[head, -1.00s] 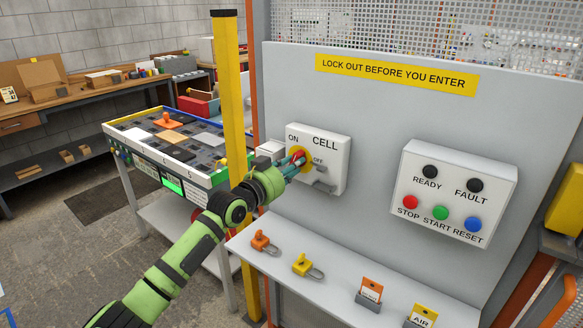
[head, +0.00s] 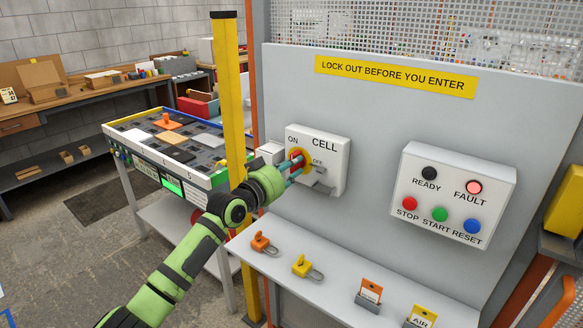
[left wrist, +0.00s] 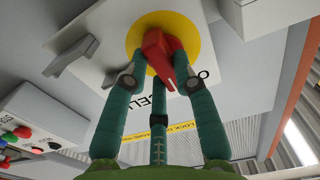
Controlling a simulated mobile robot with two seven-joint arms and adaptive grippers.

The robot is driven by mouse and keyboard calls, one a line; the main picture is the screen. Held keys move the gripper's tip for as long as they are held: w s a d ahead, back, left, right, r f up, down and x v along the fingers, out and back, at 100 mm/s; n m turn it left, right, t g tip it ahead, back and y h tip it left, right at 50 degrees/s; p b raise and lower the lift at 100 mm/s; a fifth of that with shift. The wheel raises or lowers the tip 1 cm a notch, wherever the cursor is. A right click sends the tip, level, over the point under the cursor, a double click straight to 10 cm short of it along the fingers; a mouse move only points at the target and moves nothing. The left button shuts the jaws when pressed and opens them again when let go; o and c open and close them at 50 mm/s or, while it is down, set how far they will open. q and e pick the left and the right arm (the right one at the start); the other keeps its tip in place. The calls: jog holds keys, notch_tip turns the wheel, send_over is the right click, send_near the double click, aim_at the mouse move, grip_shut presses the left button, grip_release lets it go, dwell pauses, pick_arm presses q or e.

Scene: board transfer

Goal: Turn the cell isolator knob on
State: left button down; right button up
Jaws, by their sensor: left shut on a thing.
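The isolator box (head: 332,150), marked CELL with ON and OFF, is fixed to the grey panel. Its red knob (head: 297,155) sits on a yellow disc. My left gripper (head: 294,166) is at the knob, its teal fingers closed around it. In the left wrist view the red knob (left wrist: 163,60) is between the fingertips on the yellow disc (left wrist: 190,32), its white pointer mark towards the lettering, which is partly hidden by a finger. A grey hasp (head: 321,183) sticks out below OFF. My right gripper is not in view.
A button box (head: 455,190) is on the right, with its FAULT lamp (head: 474,187) lit red and READY lamp (head: 429,173) dark. An orange padlock (head: 260,242) and a yellow padlock (head: 303,265) lie on the shelf below. A yellow post (head: 229,90) stands close to my left arm.

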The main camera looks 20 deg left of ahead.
pick_arm(q)
jog(key=c, duration=1)
grip_release()
jog(key=v, duration=1.2)
